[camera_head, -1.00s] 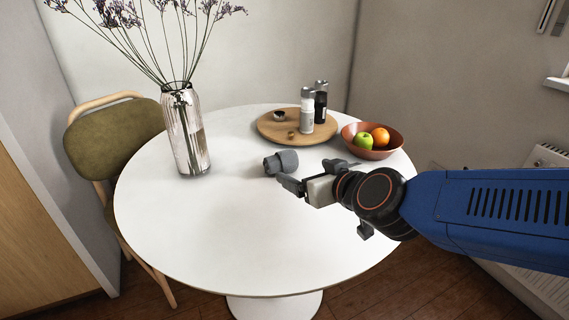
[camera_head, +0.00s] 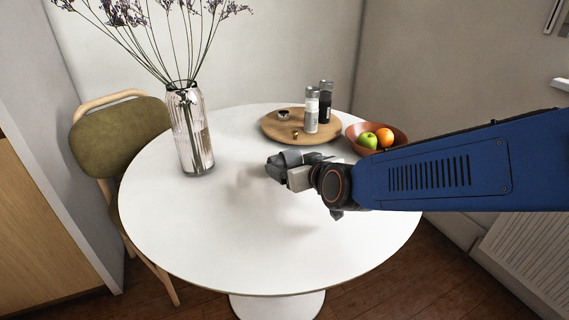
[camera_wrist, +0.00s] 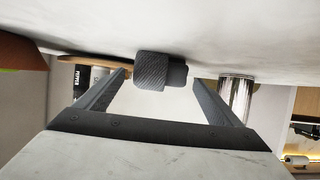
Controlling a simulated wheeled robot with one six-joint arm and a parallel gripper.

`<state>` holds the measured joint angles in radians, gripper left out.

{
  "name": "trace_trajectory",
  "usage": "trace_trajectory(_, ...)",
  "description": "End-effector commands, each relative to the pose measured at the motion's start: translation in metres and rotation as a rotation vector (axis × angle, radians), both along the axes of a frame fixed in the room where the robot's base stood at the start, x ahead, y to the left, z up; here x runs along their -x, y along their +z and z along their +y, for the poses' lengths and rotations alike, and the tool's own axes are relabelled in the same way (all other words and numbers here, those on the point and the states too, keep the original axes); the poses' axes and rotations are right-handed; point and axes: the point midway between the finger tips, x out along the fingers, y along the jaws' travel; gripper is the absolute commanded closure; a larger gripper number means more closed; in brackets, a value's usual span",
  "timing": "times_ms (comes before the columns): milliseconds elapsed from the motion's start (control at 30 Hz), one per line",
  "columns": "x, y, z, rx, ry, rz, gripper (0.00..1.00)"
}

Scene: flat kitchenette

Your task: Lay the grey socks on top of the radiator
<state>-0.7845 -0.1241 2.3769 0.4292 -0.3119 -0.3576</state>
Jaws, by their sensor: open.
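The grey socks (camera_head: 291,157), rolled into a bundle, lie on the white round table (camera_head: 220,240). My gripper (camera_head: 297,164) is low over the table, right at the socks, and partly hides them in the head view. In the wrist view the socks (camera_wrist: 155,72) appear between the fingertips of my open gripper (camera_wrist: 159,80), with space on both sides. I cannot tell how far they reach between the fingers. The white radiator (camera_head: 525,245) stands against the wall at the right edge, partly hidden by my blue arm.
A glass vase (camera_head: 191,135) with dried flowers stands left on the table. Behind the socks are a wooden tray (camera_head: 272,128) with shakers and a fruit bowl (camera_head: 356,136). A green chair (camera_head: 118,135) is at the left. The table's front is clear.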

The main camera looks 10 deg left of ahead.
Motion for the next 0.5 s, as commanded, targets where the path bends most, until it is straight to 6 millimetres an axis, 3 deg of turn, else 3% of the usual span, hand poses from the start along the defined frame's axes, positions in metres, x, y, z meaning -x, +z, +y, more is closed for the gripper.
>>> trace_trajectory(500, -0.033, -0.017, 0.028, 0.0, 0.0, 0.0, 0.12)
